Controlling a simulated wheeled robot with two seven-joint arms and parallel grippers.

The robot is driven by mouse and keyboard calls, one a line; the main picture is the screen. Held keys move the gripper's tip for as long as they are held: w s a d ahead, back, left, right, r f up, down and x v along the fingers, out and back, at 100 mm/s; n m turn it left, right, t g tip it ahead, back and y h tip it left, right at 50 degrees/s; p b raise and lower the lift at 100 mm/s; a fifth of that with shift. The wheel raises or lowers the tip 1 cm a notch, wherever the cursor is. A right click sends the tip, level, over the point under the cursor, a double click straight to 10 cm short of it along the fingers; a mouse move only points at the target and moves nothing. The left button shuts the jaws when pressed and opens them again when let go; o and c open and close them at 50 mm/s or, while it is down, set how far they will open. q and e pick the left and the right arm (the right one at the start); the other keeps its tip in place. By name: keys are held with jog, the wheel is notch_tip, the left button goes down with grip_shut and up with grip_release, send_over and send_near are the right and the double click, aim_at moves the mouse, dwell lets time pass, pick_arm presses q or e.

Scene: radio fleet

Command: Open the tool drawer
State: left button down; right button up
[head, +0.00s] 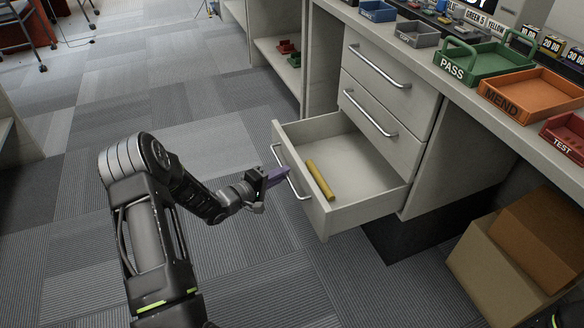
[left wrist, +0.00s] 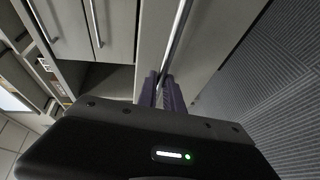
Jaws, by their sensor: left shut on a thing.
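The tool drawer (head: 375,197) is the lowest drawer of a pale cabinet, and it stands well pulled out. A yellow stick-like object (head: 320,180) lies inside it; the rest of the visible drawer floor is bare. The drawer's metal bar handle (head: 291,172) runs along its front. My left gripper (head: 283,174), with purple fingers, is shut on this handle. In the left wrist view the handle bar (left wrist: 177,38) runs to the purple fingertips (left wrist: 162,80). My right gripper is not in view.
Two upper drawers (head: 385,90) are shut. The worktop carries a green PASS tray (head: 484,64), an orange MEND tray (head: 535,92) and a red TEST tray (head: 566,136). Cardboard boxes (head: 497,268) stand on the floor at right. The carpet (head: 190,100) behind my left arm is clear.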

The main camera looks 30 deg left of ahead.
pick_arm(q)
jog(key=shift+s+f, duration=0.1)
jog(key=shift+s, duration=0.1)
jog(key=c, duration=1.5)
grip_release()
jog(key=shift+a, duration=0.1)
jog(key=p+v, duration=0.2)
jog(key=v, duration=0.5)
jog(key=shift+s+p, duration=0.3)
jog(key=shift+a, duration=0.1)
